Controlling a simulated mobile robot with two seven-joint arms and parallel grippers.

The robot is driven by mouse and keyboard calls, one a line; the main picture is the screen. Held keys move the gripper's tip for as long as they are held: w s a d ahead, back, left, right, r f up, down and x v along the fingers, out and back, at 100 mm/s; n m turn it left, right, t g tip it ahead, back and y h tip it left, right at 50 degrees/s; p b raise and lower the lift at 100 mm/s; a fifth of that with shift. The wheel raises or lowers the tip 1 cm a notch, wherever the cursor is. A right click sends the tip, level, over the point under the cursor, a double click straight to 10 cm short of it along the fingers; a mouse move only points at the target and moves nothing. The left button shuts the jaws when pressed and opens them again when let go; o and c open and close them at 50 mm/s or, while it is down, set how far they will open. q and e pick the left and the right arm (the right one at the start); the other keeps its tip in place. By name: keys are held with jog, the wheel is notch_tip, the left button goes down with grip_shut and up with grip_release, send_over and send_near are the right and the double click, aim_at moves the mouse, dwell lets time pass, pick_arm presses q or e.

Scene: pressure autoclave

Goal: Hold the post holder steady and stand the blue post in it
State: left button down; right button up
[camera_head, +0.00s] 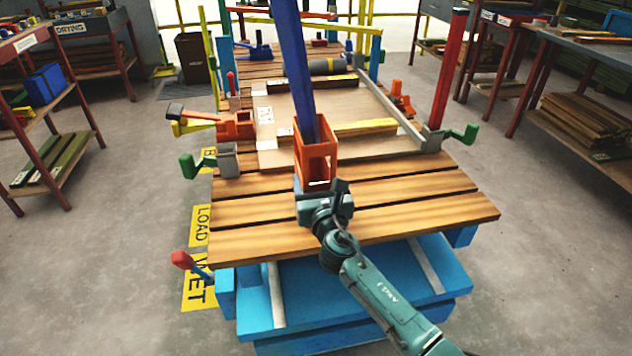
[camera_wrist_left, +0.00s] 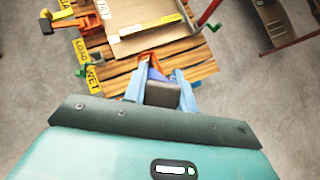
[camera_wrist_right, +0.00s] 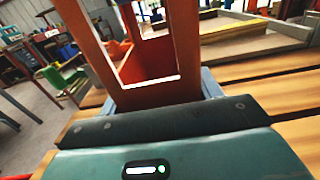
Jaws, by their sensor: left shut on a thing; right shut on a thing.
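The blue post (camera_head: 294,58) is long and leans slightly, and its top runs out of the head view. My left gripper (camera_wrist_left: 157,92) is outside the head view; its wrist view shows it shut on the post's upper part, looking down on the table. The orange post holder (camera_head: 316,162) is an open-windowed box standing upright at the table's near side. My right gripper (camera_head: 325,205) is shut on its near lower side, and the holder fills the right wrist view (camera_wrist_right: 188,50). The post's lower end is at the holder's mouth; how far inside is unclear. No blue shows through its windows.
The slatted wooden table (camera_head: 400,212) carries a board (camera_head: 280,142) with a yellow-edged strip (camera_head: 352,130) behind the holder. A red post (camera_head: 446,70) stands at the right, with a green-handled clamp (camera_head: 462,134) beside it. Bare slats lie right of the holder.

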pick_arm(q)
jog(key=shift+r, duration=0.1)
jog(key=c, duration=1)
grip_release()
jog(key=shift+c, duration=0.2)
jog(key=v, duration=1.2)
pick_arm(e)
jog(key=o, duration=1.2)
